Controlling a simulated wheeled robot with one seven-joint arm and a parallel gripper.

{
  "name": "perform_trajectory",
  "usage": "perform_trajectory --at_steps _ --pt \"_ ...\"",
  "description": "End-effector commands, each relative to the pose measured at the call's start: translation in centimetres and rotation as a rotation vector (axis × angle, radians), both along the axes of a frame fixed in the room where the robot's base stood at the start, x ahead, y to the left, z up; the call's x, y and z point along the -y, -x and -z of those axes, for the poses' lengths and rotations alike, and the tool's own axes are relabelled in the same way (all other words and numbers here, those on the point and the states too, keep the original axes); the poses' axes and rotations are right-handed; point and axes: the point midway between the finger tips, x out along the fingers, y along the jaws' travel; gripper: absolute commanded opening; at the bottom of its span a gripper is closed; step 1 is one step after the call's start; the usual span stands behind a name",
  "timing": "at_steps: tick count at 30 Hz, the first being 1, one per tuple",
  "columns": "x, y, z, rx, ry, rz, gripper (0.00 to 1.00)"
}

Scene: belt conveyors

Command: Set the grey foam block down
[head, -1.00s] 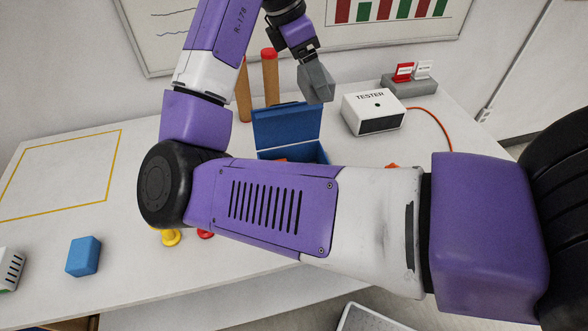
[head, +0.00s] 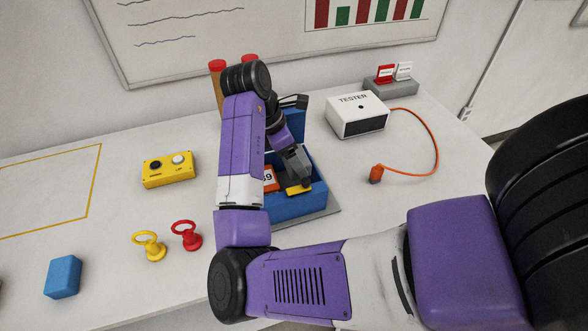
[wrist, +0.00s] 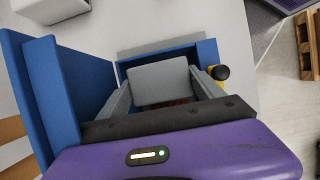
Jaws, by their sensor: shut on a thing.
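The grey foam block (wrist: 160,86) is between the two fingers of my gripper (wrist: 164,95) in the wrist view, and the fingers are shut on it. In the head view, my gripper (head: 298,172) reaches down into the mouth of the open blue box (head: 298,207). The block is mostly hidden there by my arm and gripper. In the wrist view, the blue box's walls (wrist: 205,47) show behind and beside the block. I cannot tell whether the block touches the box's floor. The raised blue lid (wrist: 72,85) stands to the left of my gripper.
An orange numbered item (head: 270,178) and a yellow-and-black piece (head: 299,189) show at the box. The white tester (head: 357,115), with an orange cable, stands to the right. Yellow (head: 150,246) and red (head: 186,236) ringed pieces stand at left. The yellow-outlined area (head: 45,190) is empty.

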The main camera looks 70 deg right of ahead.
Motion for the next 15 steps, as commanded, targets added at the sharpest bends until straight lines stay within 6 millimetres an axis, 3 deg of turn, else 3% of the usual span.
perform_trajectory --at_steps 15 --pt "0.0 0.0 4.8 0.0 0.001 0.0 0.32"
